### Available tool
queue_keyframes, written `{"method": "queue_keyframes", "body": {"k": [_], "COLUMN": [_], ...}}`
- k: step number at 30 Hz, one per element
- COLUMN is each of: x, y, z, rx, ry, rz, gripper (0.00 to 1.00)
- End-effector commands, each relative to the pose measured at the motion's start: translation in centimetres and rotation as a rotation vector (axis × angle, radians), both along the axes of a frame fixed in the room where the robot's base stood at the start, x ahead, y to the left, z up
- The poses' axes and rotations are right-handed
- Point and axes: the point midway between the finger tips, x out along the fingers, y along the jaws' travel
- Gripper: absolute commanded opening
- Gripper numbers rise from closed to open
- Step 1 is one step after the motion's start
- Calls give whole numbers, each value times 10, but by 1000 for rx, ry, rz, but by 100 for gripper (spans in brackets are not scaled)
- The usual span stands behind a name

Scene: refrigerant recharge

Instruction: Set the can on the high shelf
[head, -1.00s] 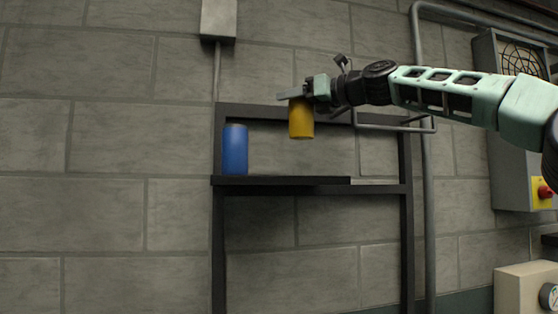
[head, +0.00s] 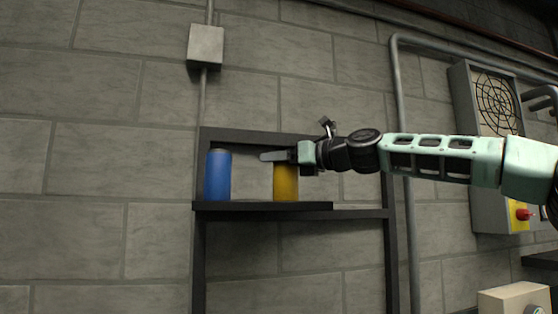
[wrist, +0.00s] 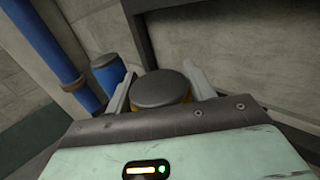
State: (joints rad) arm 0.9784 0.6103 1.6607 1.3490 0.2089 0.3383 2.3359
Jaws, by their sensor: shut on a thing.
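The yellow can (head: 286,182) is upright at the high shelf (head: 265,206), a dark board in a dark frame. Its base appears level with the board; I cannot tell whether it touches. My gripper (head: 274,156) is shut on the can near its top, reaching in from the right. In the wrist view, the can's dark round lid (wrist: 160,88) sits between my two fingers. The can's upper part is partly hidden by my gripper in the head view.
A blue can (head: 218,175) stands at the shelf's left end, with a gap to the yellow can; it also shows in the wrist view (wrist: 107,75). The frame's top bar (head: 250,136) runs above. A grey pipe (head: 405,230) and electrical box stand to the right.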

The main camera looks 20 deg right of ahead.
Motion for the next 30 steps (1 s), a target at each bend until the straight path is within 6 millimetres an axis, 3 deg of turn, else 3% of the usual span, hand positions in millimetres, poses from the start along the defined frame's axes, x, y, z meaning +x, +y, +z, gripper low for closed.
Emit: {"method": "queue_keyframes", "body": {"k": [3, 4, 6, 17, 30], "x": [0, 0, 0, 0, -46], "y": [0, 0, 0, 0, -48], "z": [-4, -3, -3, 2, -5], "rx": [0, -1, -1, 0, -1], "ry": [-1, -1, 1, 0, -1], "rz": [0, 0, 0, 1, -5], "gripper": [22, 59, 76, 76, 76]}}
